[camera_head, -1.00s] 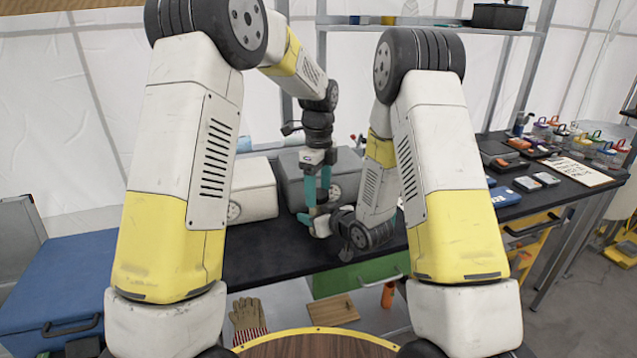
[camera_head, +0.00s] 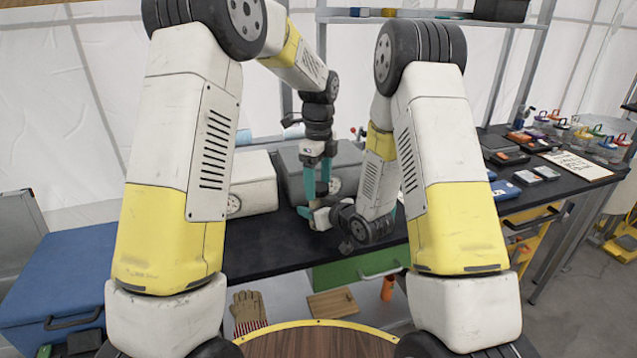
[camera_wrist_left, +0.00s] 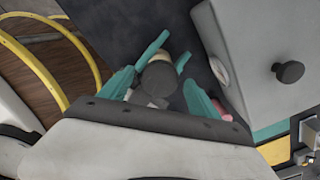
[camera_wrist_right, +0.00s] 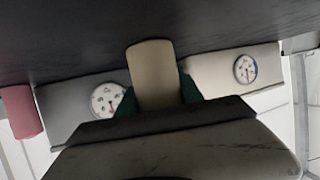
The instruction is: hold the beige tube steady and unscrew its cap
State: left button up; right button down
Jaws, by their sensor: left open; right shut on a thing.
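The beige tube (camera_wrist_right: 152,72) stands up between the teal fingers of my right gripper (camera_wrist_right: 157,95), which is shut on it. In the left wrist view, the tube's round grey-brown cap (camera_wrist_left: 160,78) faces the camera, with a little of the beige tube (camera_wrist_left: 158,57) behind it. My left gripper (camera_head: 317,194) points down from above, open, with one finger on each side of the cap. I see a gap beside the right-hand finger; contact on the other side is unclear. In the head view the tube is mostly hidden by the grippers.
A grey box (camera_wrist_right: 75,108) and a whitish box (camera_wrist_right: 215,72), both with gauges, stand behind the grippers on the black table (camera_head: 265,240). A red cylinder (camera_wrist_right: 20,112) is at the left of the right wrist view. The tabletop's right side holds small cases and jars.

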pick_arm(q)
jog(key=shift+r, duration=2.15)
pick_arm(e)
jog(key=c, duration=0.7)
grip_release()
